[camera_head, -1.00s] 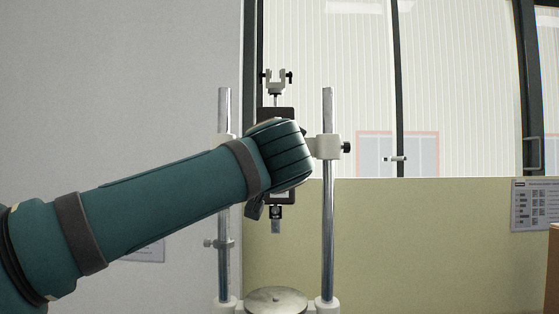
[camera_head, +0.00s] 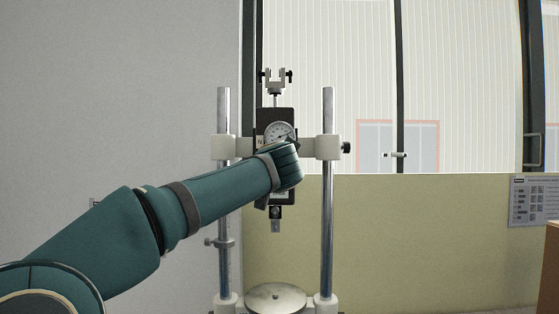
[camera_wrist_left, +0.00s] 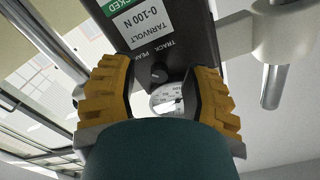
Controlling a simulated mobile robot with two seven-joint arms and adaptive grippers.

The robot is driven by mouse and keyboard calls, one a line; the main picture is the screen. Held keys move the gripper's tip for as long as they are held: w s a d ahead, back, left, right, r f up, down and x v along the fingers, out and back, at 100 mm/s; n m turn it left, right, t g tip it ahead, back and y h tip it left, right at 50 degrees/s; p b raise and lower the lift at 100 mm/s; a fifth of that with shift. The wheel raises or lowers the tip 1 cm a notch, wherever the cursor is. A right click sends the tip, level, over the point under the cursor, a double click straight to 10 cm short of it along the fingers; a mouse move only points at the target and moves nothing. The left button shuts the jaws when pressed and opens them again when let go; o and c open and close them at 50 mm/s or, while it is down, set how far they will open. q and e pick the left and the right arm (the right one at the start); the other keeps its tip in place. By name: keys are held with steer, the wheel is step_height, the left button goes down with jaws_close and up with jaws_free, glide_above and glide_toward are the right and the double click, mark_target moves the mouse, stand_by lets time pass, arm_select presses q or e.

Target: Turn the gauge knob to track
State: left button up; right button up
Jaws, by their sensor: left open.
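The force gauge (camera_head: 264,117) is a dark upright box on the test stand, with a round white dial (camera_head: 279,132) in the head view. The left wrist view shows its dark face (camera_wrist_left: 172,22), a "TARNVOLT 0-100 N" label and the printed words TRACK and PEAK. The small dark gauge knob (camera_wrist_left: 158,73) is beside these words; its exact setting is too small to tell. My left gripper (camera_wrist_left: 163,69) is open, its yellow fingers on either side of the knob and apart from it. In the head view my left wrist hides the gauge's lower face and the fingers.
Two steel columns (camera_head: 328,230) flank the gauge, joined by a white crossbar clamp (camera_head: 327,147). A round metal plate (camera_head: 276,297) is below. A clevis fixture (camera_head: 275,82) tops the gauge. A yellowish wall panel and windows stand behind.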

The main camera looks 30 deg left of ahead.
arm_select(q)
jaws_close()
steer(key=shift+s, duration=0.1)
steer(key=shift+s+r, duration=0.1)
stand_by(0.4)
